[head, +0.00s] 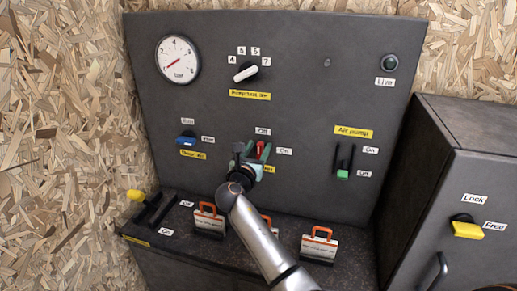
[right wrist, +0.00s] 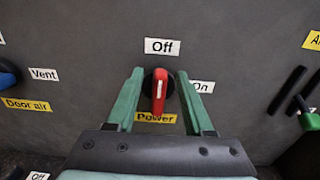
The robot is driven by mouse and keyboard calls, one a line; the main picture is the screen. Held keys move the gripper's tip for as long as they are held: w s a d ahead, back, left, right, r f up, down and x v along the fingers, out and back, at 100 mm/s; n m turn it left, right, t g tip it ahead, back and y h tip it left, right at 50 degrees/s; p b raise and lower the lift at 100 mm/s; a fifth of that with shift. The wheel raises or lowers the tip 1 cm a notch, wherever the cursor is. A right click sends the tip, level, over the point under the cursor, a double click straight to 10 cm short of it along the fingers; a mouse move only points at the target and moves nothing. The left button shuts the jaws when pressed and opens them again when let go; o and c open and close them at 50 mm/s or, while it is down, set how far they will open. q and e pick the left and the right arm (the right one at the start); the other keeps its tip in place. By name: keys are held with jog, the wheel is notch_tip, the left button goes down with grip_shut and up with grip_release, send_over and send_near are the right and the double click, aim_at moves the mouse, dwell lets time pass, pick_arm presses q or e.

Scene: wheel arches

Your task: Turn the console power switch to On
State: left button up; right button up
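The power switch is a red handle on a round black base (right wrist: 159,92), seen between my fingers in the right wrist view. It stands upright, in line with the "Off" label (right wrist: 163,46) above it. The "On" label (right wrist: 202,87) is to its right and a yellow "Power" label (right wrist: 156,117) is below. My right gripper (right wrist: 160,74) is open, with one green finger on each side of the handle and gaps showing on both sides. In the head view the red handle (head: 260,148) shows between the fingertips of my right gripper (head: 258,151). My left gripper is not in view.
A blue door air switch (head: 186,139) is left of the power switch, and a green air pump slider (head: 343,174) is right. A white-pointer dial (head: 246,72) is above. Orange-handled padlock-like blocks (head: 320,244) stand on the ledge below. A cabinet with a yellow latch (head: 467,230) stands right.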

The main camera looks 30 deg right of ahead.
grip_shut()
dwell(0.3)
